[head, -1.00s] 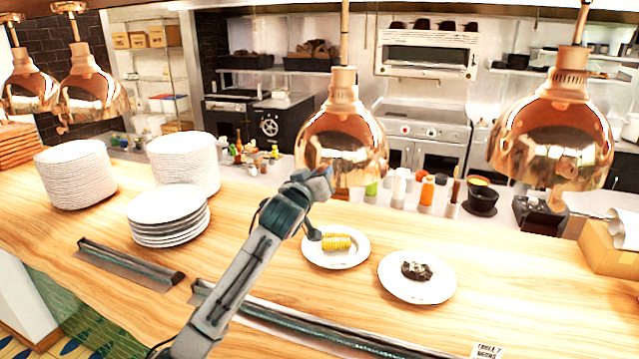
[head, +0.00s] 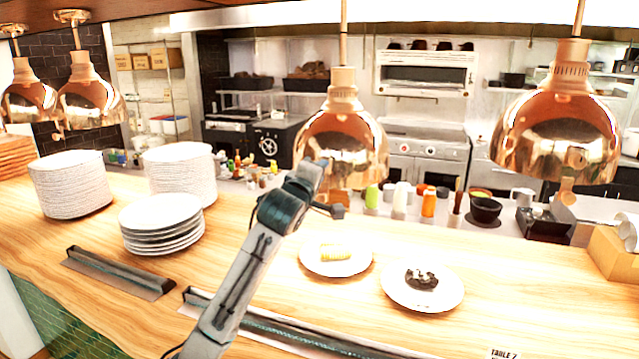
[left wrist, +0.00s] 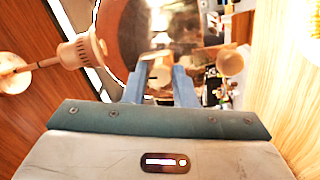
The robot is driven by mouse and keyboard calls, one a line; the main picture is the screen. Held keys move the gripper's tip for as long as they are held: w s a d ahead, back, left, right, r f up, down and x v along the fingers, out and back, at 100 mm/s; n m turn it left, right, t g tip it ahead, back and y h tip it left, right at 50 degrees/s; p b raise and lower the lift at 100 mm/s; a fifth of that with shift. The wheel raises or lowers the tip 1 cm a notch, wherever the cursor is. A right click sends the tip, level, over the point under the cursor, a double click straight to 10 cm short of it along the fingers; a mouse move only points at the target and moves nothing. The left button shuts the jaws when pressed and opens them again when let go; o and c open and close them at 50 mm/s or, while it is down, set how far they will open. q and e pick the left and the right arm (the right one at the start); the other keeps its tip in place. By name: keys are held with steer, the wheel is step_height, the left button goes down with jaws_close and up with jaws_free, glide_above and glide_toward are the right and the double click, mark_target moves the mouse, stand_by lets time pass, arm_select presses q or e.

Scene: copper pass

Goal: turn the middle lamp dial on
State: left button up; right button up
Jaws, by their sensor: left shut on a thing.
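The middle copper lamp (head: 342,140) hangs over the counter in the head view. My left gripper (head: 332,208) is just below its lower rim, and the gripper and wrist hide the dial there. In the left wrist view the left gripper (left wrist: 160,75) has its two blue-grey fingers closed around a small pale copper piece, the lamp dial (left wrist: 160,62), in front of the copper shade. The dial's exact angle is hard to read. The plate of corn (head: 336,254) beneath is brightly lit. My right gripper is not in view.
Another copper lamp (head: 556,130) hangs at the right, and more hang at the far left. White plate stacks (head: 70,185) stand on the wooden counter (head: 90,238). A second plate of food (head: 440,298) lies right of the corn. Sauce bottles stand behind.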

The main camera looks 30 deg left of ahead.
arm_select(q)
steer(key=shift+f+n+b, duration=0.15)
steer(key=shift+n+b, duration=0.35)
steer(key=shift+n, duration=0.3)
steer(key=o, duration=1)
steer(key=shift+s, duration=0.1)
steer(key=shift+s, duration=0.1)
